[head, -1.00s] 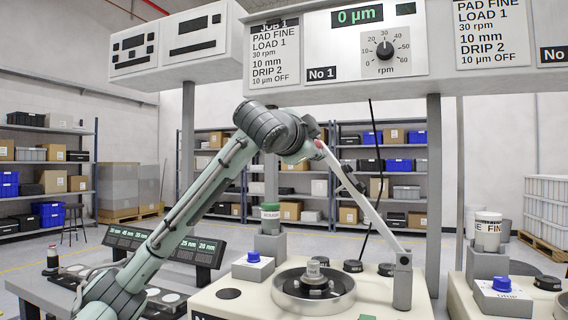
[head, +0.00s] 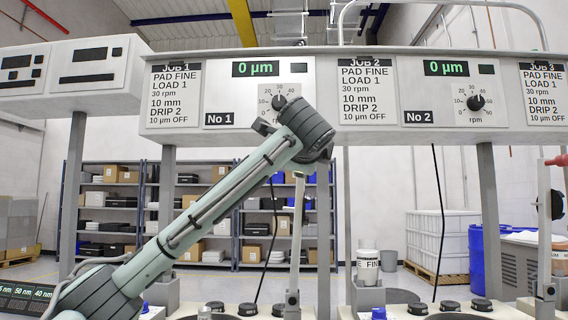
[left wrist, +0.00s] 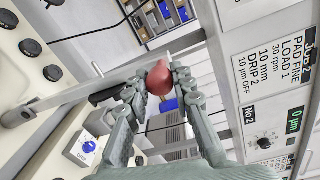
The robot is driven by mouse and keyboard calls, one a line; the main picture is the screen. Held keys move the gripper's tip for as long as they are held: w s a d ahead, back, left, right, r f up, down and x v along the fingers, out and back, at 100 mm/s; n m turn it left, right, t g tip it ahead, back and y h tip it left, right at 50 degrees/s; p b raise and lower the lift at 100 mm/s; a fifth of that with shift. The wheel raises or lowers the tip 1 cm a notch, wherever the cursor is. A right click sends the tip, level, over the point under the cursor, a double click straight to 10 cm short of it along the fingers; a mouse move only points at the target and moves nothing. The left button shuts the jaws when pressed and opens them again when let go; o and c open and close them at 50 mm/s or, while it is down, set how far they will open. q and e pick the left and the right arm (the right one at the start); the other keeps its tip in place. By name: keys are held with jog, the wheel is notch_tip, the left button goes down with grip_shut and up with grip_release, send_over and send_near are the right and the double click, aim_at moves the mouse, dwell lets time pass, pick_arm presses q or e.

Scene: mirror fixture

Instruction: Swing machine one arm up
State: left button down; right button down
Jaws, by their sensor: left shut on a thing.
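The arm of machine one (head: 296,240) is a pale bar that stands almost upright from its pivot block in the head view. Its upper end is behind my left wrist. In the left wrist view the bar (left wrist: 88,92) runs across the picture, with a red knob (left wrist: 158,80) near its end. My left gripper (left wrist: 160,73) is shut on the red knob, one finger on each side. In the head view the knob and fingertips are hidden by my own arm. My right gripper is not in view.
The control panel with the No 1 dial (head: 279,103) hangs just above and behind my left wrist. A white cup marked FINE (head: 367,268) stands to the right. Another upright bar with a red knob (head: 557,160) is at the far right.

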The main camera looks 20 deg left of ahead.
pick_arm(q)
jog(key=shift+d+r, duration=0.2)
jog(key=shift+d, duration=0.05)
jog(key=c, duration=1.7)
grip_release()
jog(key=o, duration=0.4)
jog(key=shift+w+d+f, duration=0.1)
jog(key=shift+w+d, duration=0.05)
jog(key=shift+d, duration=0.05)
jog(key=v, duration=1.2)
jog(key=shift+f, duration=0.15)
